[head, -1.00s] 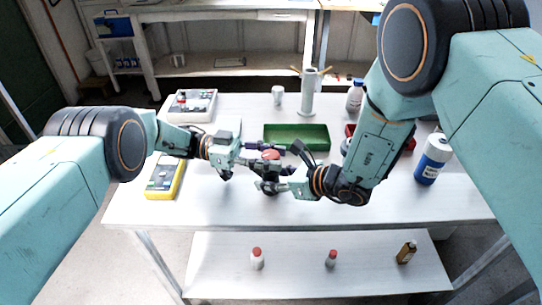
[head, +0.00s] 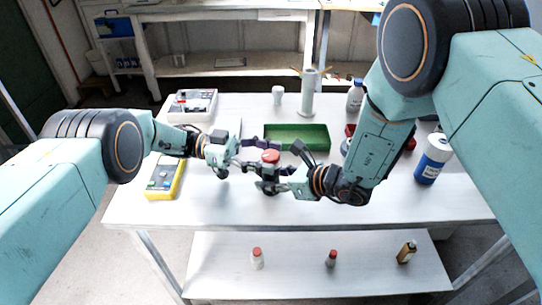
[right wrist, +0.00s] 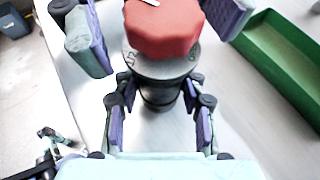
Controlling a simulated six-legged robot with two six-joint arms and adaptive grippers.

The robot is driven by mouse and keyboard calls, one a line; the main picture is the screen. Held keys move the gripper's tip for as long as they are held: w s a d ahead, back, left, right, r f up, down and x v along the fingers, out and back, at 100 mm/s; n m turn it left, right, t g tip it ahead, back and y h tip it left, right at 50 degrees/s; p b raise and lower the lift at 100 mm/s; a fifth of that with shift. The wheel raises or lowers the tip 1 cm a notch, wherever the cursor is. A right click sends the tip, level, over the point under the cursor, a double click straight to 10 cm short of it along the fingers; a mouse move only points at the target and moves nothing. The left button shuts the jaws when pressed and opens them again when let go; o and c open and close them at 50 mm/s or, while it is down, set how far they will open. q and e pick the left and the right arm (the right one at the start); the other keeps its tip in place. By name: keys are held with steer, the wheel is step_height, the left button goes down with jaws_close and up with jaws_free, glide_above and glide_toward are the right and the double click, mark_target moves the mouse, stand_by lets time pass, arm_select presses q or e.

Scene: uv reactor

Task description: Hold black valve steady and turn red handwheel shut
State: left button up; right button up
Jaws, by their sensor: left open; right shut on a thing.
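The red handwheel (head: 271,156) sits on top of the black valve (head: 269,187), which stands upright on the white table. In the right wrist view the handwheel (right wrist: 162,28) is large at the top, above the black valve body (right wrist: 160,92). My right gripper (head: 272,179) is shut on the black valve below the wheel; its purple-padded fingers (right wrist: 160,112) lie on both sides of the body. My left gripper (head: 256,155) is open at the wheel's height. Its fingers (right wrist: 160,22) flank the wheel with visible gaps. The valve's lower part is partly hidden.
A green tray (head: 297,149) lies just behind the valve. A yellow meter (head: 163,180) lies at the left, and a blue-and-white bottle (head: 433,160) stands at the right. A grey cylinder (head: 308,95) stands at the back. The table's front is clear.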

arm_select(q)
steer(key=v, duration=0.6)
steer(key=shift+a, duration=0.2)
steer(key=shift+w, duration=0.1)
steer(key=a+r+n+t+h, duration=0.2)
steer(key=a+r+n+t, duration=0.1)
steer(key=r+n+t, duration=0.5)
steer(key=s+f+n+t+y, duration=0.1)
steer(key=s+f+t+y, duration=0.3)
steer(key=s+f+t, duration=0.3)
steer(key=shift+g, duration=0.7)
steer(key=x, duration=1.1)
steer(key=shift+s+d+f, duration=0.2)
steer(key=shift+d+f, duration=0.15)
steer(key=shift+d, duration=0.15)
